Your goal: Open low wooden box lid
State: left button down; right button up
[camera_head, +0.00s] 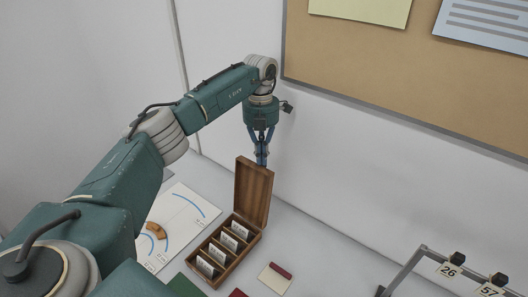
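The low wooden box (240,262) stands on the table at the bottom middle, its inside open to view. Its lid (254,192) stands raised, close to upright, at the far end of the box. My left gripper (261,160) points down at the lid's top edge, its narrow fingertips close together there. Whether the fingers pinch the lid or only meet its edge is too small to tell. Inside the box, divided compartments hold several white cards. My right gripper is not in view.
Left of the box lies a white sheet (188,203) with blue arcs and a brown sherd (157,230). A pale card (275,281) with a dark red piece lies to the right. A grey metal frame with number tags (450,270) stands at lower right. The wall is close behind.

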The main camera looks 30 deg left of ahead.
pick_arm(q)
notch_tip(320, 180, up, 8)
jog(key=shift+w+a+f, duration=0.15)
jog(key=shift+a+f, duration=0.05)
jog(key=shift+f, duration=0.05)
dwell(0.6)
jog(key=shift+f, duration=0.1)
